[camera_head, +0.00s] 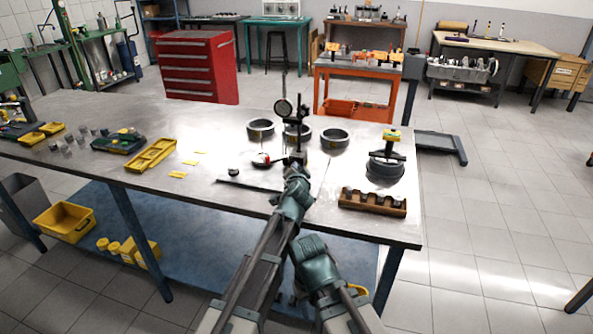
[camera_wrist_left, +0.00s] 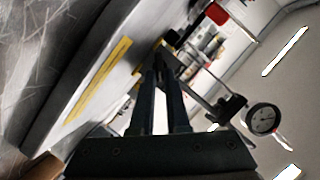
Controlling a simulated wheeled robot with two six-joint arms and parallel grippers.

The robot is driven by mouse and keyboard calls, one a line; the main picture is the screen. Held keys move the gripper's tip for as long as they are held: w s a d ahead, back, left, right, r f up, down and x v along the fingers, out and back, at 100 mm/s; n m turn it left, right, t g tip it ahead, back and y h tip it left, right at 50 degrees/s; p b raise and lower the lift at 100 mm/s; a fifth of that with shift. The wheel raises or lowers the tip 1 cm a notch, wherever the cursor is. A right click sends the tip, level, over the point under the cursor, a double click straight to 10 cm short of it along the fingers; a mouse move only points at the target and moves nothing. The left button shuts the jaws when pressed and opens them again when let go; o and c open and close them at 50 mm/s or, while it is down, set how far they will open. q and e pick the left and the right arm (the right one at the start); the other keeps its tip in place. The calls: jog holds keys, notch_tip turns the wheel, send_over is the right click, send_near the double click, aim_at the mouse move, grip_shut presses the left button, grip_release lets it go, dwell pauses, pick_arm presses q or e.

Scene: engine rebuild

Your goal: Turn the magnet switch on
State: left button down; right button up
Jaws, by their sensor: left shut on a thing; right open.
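A dark gauge stand rises from the bench in the head view, with a post (camera_head: 298,119) and a round dial gauge (camera_head: 283,107). The post (camera_wrist_left: 204,92) and gauge (camera_wrist_left: 263,118) also show, tilted, in the left wrist view. My left gripper (camera_head: 298,157) is at the foot of the stand. Its fingers (camera_wrist_left: 161,62) are shut on a low part of it, mostly hidden between the tips. I cannot make out the magnet switch or its position. My right gripper (camera_head: 310,247) is lower, in front of the bench edge; its fingertips are hard to see.
Dark rings (camera_head: 334,138) stand behind the gauge stand. To the right are a piston-like assembly (camera_head: 385,166) and a brown rack (camera_head: 372,202). A yellow tray (camera_head: 151,155) and small yellow pieces lie left.

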pick_arm(q)
jog(key=shift+w, duration=0.1)
dwell(0.3)
jog(key=c, duration=1.2)
grip_release()
jog(key=shift+c, duration=0.2)
jog(key=shift+o, duration=0.8)
jog(key=shift+w+f, duration=0.1)
pick_arm(e)
jog(key=shift+w, duration=0.1)
